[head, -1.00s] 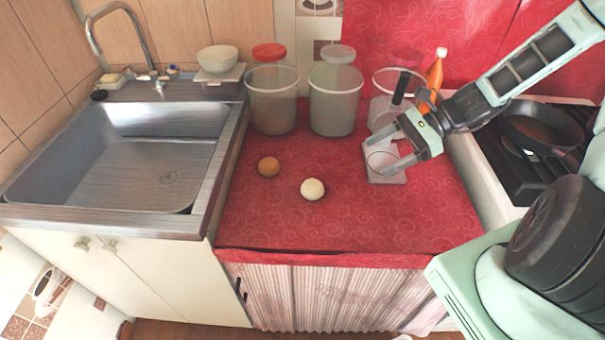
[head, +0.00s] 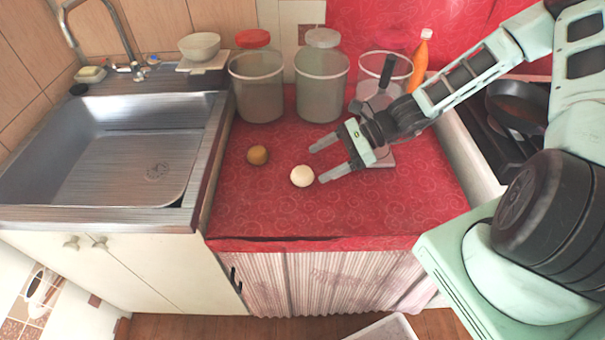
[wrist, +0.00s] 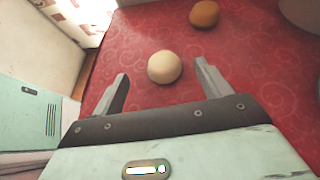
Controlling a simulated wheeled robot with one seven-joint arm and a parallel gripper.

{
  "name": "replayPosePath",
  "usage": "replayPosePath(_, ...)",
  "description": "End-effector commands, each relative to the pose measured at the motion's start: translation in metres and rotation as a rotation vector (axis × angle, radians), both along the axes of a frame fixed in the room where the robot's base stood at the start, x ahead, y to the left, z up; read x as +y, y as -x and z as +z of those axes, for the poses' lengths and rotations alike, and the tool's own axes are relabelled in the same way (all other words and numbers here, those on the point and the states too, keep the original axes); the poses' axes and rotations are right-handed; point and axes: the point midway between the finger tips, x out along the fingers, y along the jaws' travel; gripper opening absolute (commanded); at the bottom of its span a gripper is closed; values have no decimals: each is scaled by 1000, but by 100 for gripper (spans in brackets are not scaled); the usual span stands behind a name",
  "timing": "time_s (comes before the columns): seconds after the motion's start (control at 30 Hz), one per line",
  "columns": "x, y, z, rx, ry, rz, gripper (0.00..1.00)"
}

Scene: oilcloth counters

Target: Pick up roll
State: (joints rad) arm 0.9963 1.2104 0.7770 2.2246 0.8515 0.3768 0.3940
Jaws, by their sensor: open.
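Two round rolls lie on the red oilcloth counter (head: 400,215). The pale cream roll (head: 302,176) is nearer the front, and the brown roll (head: 258,155) is to its left and a little farther back. My gripper (head: 316,164) is open and empty, just to the right of the pale roll. In the wrist view, the pale roll (wrist: 164,67) shows just beyond and between the fingertips of my gripper (wrist: 160,72). The brown roll (wrist: 204,14) is farther ahead and to the right. Whether the fingers touch the pale roll cannot be told.
Large clear containers (head: 322,85) stand along the back with an orange bottle (head: 420,58). A white scale-like object (head: 382,158) is partly hidden behind my gripper. A sink (head: 110,165) is left; a stove with a pan (head: 520,105) is right. The counter's front is clear.

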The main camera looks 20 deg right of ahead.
Motion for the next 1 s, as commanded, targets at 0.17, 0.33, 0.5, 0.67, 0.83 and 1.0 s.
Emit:
replayPosePath(0.17,20,-6,-13,3,-5,1,77)
replayPosePath(0.33,35,-10,-23,2,-3,0,77)
replayPosePath(0.5,39,-11,-26,0,0,0,77)
replayPosePath(0.67,39,-11,-26,0,0,0,71)
replayPosePath(0.83,39,-11,-26,1,0,0,29)
replayPosePath(1.0,39,-11,-25,1,0,0,29)
